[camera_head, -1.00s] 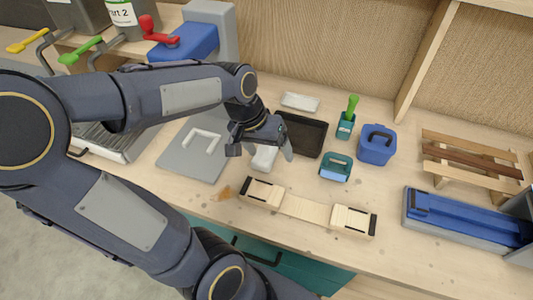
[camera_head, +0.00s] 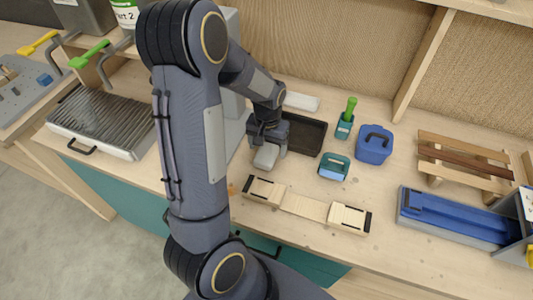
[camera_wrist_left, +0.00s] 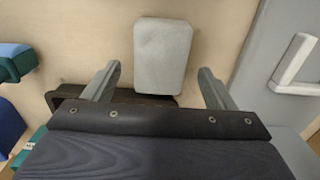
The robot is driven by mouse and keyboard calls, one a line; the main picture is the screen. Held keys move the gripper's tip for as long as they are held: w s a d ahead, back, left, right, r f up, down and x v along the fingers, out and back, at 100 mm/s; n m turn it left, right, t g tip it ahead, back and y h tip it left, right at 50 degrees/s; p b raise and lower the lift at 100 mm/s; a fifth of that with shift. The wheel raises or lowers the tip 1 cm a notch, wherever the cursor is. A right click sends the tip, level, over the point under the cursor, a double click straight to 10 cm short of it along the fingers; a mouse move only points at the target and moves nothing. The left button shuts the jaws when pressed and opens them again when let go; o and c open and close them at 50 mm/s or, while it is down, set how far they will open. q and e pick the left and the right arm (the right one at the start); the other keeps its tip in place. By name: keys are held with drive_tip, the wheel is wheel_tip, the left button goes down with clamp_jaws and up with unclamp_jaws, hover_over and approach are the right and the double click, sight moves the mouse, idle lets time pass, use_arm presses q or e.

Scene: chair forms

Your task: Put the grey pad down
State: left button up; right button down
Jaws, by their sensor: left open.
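The grey pad (camera_head: 266,157) is a light grey rounded block lying on the wooden bench, just in front of the black tray. My left gripper (camera_head: 268,146) is over it at its rear side in the head view. In the left wrist view, the pad (camera_wrist_left: 163,55) lies ahead of the gap between the two grey fingers (camera_wrist_left: 160,85), with clear space on both sides. The left gripper is open and neither finger touches the pad. My right gripper is in neither view.
The black tray (camera_head: 308,135) is right behind the gripper. A wooden strap piece (camera_head: 305,206) lies in front. My arm hides the bench to the left.

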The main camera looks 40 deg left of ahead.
use_arm(q)
drive_tip(key=shift+w+f, duration=0.1)
drive_tip(key=shift+f, duration=0.8)
drive_tip(key=shift+c, duration=0.2)
drive_tip(key=c, duration=1.1)
drive_tip(key=shift+r, duration=0.45)
wheel_tip(320, 180, up, 2)
drive_tip(key=shift+r, duration=0.25)
drive_tip(key=s+r, duration=0.3)
drive_tip(key=s+r+b, duration=0.1)
drive_tip(key=r, duration=0.1)
drive_tip(key=shift+s+d+r, duration=0.2)
drive_tip(key=shift+s+d, duration=0.1)
drive_tip(key=s+r, duration=0.1)
drive_tip(key=s, duration=0.2)
drive_tip(key=s+r, duration=0.2)
drive_tip(key=s, duration=0.1)
drive_tip(key=s+d+r+b, duration=0.1)
drive_tip(key=s, duration=0.2)
drive_tip(key=shift+s+d+r, duration=0.1)
drive_tip(key=shift+s+r, duration=0.05)
drive_tip(key=shift+s, duration=0.05)
